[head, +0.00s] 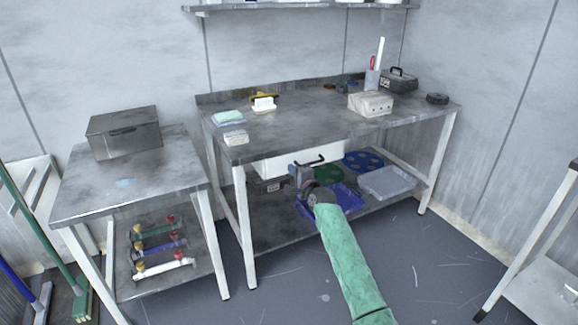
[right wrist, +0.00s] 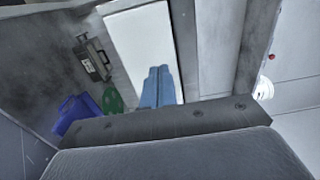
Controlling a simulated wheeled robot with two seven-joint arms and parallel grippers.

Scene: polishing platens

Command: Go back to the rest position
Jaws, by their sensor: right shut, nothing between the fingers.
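My right gripper (head: 301,172) is at the front of the large workbench (head: 300,135), just below its front edge. It is in front of a white panel (head: 275,163) under the top. In the right wrist view its blue fingers (right wrist: 158,84) are together with nothing between them, and the white panel (right wrist: 142,45) is behind them. A dark bar, perhaps a handle, is close to the fingertips in the head view; I cannot tell whether they touch. My green-sleeved right arm reaches up from the bottom of the picture. My left gripper is not in view.
The lower shelf holds a blue tray (head: 345,198), a pale tray (head: 387,182), and green and blue discs (head: 363,161). A side table (head: 80,185) with a grey box (head: 124,132) stands left. Another table (head: 545,285) is at right. The floor (head: 430,265) between is clear.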

